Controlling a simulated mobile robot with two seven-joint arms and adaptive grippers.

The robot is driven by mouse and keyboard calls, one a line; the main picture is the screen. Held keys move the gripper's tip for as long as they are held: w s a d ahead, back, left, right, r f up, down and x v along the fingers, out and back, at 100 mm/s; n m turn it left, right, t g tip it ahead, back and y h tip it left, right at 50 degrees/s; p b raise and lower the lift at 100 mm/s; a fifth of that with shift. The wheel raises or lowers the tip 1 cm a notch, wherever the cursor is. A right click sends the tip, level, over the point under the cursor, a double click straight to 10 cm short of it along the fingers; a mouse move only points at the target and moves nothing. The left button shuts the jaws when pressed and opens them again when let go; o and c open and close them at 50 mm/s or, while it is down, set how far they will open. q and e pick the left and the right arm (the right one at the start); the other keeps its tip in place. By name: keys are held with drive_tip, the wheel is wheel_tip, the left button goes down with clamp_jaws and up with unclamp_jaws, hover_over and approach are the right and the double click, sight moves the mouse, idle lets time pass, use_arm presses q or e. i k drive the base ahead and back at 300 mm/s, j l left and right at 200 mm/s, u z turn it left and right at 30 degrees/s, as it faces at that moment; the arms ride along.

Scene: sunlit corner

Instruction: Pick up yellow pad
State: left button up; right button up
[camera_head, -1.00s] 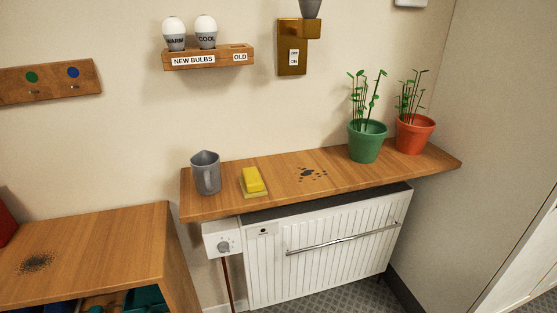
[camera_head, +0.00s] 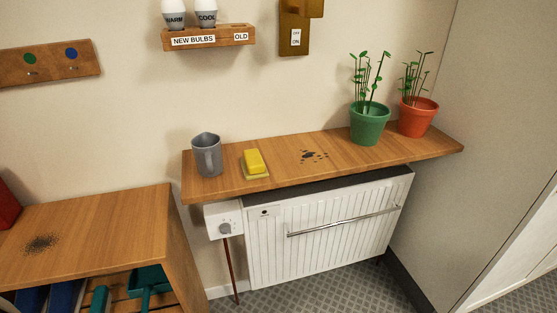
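The yellow pad (camera_head: 254,161) is a small bright yellow block on the wooden shelf above the radiator. It rests on a flat, duller yellow base (camera_head: 256,177). A grey mug (camera_head: 207,157) stands to its left, a small gap apart. Neither of my grippers shows in the head view.
The wooden shelf (camera_head: 350,157) also holds dark specks (camera_head: 314,156), a green pot (camera_head: 369,124) and a red pot (camera_head: 416,118), both with plants. The white radiator (camera_head: 325,232) has a rail. A lower wooden unit (camera_head: 100,225) stands left. A bulb rack (camera_head: 208,38) hangs above.

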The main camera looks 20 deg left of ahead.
sight(253, 166)
drive_tip(key=i+l+u, duration=0.1)
drive_tip(key=u, duration=0.3)
drive_tip(key=l+u, duration=0.25)
drive_tip(key=u, duration=0.2)
drive_tip(key=i+l+u, duration=0.1)
drive_tip(key=l+u, duration=0.15)
drive_tip(key=u, duration=0.15)
drive_tip(key=k+l+u, duration=0.1)
drive_tip(key=l+u, duration=0.3)
drive_tip(key=l, duration=0.55)
